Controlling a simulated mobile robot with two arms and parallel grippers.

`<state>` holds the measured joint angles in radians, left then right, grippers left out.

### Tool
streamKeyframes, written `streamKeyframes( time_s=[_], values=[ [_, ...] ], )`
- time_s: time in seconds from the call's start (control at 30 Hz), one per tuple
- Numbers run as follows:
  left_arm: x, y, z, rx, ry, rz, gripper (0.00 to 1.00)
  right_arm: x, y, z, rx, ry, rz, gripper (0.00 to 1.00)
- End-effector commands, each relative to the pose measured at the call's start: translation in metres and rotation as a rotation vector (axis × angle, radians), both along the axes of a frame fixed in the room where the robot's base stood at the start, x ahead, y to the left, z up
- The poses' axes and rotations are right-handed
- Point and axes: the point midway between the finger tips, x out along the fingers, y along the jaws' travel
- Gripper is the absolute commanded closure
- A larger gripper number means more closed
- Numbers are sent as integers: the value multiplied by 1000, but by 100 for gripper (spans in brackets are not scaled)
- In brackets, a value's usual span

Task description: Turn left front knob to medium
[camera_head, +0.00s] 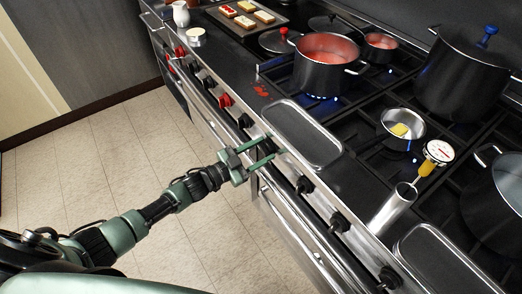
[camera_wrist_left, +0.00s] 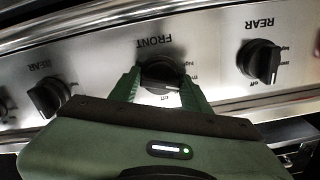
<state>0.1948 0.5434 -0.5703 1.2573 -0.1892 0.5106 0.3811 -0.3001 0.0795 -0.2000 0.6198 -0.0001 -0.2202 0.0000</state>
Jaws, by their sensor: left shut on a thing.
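A black front knob (camera_wrist_left: 160,75) on the steel stove panel sits under an upside-down "FRONT" label in the left wrist view. My left gripper (camera_wrist_left: 165,88) has its green fingers on either side of this knob, shut on it. The white mark on the knob points to the right and slightly down in that view. In the head view my left gripper (camera_head: 262,158) reaches the front panel of the stove, and its fingers hide most of the knob. My right gripper is not in view.
Rear knobs (camera_wrist_left: 262,60) (camera_wrist_left: 52,97) flank the held knob. On the stove stand a pot of red sauce (camera_head: 325,75), a small pan with butter (camera_head: 402,128) and a tall black pot (camera_head: 462,75). A steel tray (camera_head: 300,133) lies behind the panel. The floor at left is clear.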

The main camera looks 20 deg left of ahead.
Motion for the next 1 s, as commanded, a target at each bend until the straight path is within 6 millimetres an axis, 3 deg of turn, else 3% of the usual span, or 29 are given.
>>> streamKeyframes(
  time_s=[0.1,0.13,0.2,0.57,1.0],
  values=[
    [0,0,-1,2,1,0,93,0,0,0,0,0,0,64],
    [0,0,-1,2,1,1,50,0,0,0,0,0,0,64],
    [0,0,-1,2,1,1,32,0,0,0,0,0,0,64],
    [-3,2,-1,2,1,1,32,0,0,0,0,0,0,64],
    [-54,42,-3,3,3,0,32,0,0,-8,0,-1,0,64]
  ],
)
